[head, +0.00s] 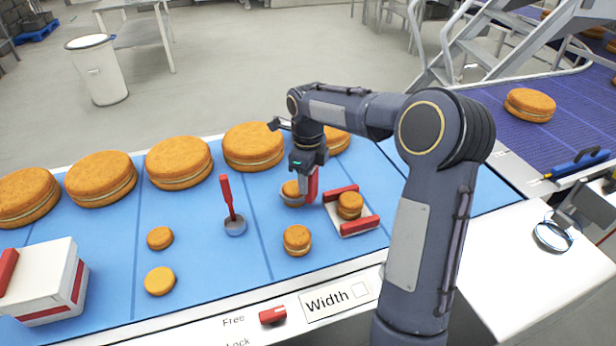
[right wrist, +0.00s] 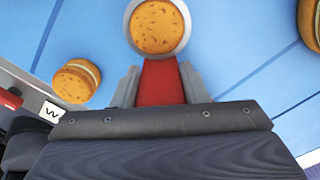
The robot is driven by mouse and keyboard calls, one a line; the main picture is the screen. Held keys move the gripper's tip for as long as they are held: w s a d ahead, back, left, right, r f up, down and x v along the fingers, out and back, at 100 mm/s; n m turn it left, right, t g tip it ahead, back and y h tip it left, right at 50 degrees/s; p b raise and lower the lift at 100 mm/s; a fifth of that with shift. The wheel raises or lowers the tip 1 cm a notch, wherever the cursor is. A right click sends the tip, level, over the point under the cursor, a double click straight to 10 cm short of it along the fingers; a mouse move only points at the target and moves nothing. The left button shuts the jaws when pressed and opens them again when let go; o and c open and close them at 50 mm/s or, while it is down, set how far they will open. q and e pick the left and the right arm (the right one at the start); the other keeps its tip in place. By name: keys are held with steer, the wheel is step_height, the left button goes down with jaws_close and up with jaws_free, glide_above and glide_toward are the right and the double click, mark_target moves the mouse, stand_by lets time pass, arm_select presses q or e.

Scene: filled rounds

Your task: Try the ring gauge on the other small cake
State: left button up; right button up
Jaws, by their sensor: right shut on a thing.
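My right gripper (head: 311,180) is shut on the red handle of the ring gauge (right wrist: 160,85). The gauge's grey metal ring (head: 287,201) is around a small filled cake (head: 293,188). In the right wrist view this cake (right wrist: 157,27) shows inside the ring, with a thin gap along part of its edge. I cannot tell whether the ring rests on the belt. A second small cake (head: 297,240) stands free nearer the front and shows in the right wrist view (right wrist: 76,81). A third small cake (head: 350,205) sits on a white holder with red bars (head: 361,227). My left gripper is not in view.
Large filled cakes (head: 178,162) line the back of the blue belt (head: 200,290). A red-handled tool (head: 233,208) and two flat rounds (head: 160,281) lie left of centre. A white box (head: 45,285) stands front left. A lens (head: 553,236) is at the right.

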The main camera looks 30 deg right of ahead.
steer(key=shift+f+b, duration=0.8)
steer(key=shift+f, duration=0.45)
steer(key=shift+r, duration=0.1)
stand_by(1.0)
steer(key=shift+r+p, duration=4)
steer(key=shift+r, duration=0.8)
